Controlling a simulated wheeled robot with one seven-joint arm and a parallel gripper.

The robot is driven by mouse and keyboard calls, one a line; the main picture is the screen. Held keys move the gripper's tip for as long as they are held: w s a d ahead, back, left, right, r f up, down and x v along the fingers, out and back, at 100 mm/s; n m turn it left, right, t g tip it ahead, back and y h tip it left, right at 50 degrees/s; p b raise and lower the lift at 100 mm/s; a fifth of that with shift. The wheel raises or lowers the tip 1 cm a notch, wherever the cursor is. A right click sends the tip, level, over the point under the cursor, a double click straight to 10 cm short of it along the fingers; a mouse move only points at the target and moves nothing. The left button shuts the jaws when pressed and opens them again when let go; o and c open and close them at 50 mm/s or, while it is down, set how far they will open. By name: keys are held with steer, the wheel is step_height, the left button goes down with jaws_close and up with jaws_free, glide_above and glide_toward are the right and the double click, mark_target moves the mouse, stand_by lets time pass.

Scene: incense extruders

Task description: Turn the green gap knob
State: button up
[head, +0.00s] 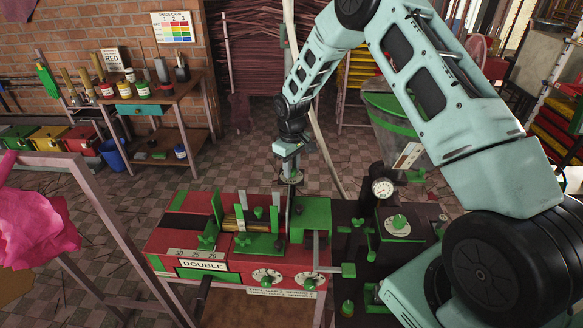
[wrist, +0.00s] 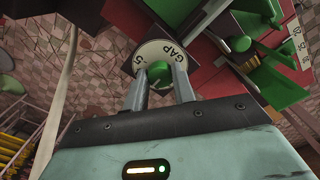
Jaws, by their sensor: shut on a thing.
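The green gap knob (wrist: 157,70) sits in the middle of a round white dial marked GAP (wrist: 172,50) in the wrist view. My gripper (wrist: 160,82) is shut on the knob, with one finger on each side of it. In the head view my gripper (head: 290,168) reaches down to the back edge of the red and green machine (head: 165,240). The knob is hidden there behind the gripper. The dial's lower part is covered by my fingers.
A pressure gauge (head: 382,188) stands to the right, close to my arm. A bench with jars (head: 140,100) is at the back left. Tiled floor (head: 235,160) is free behind the machine.

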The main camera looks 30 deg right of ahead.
steer(key=o, duration=1)
steer(key=shift+r, duration=0.1)
step_height(320, 180, up, 17)
steer(key=b, duration=0.5)
steer(key=shift+r, duration=0.15)
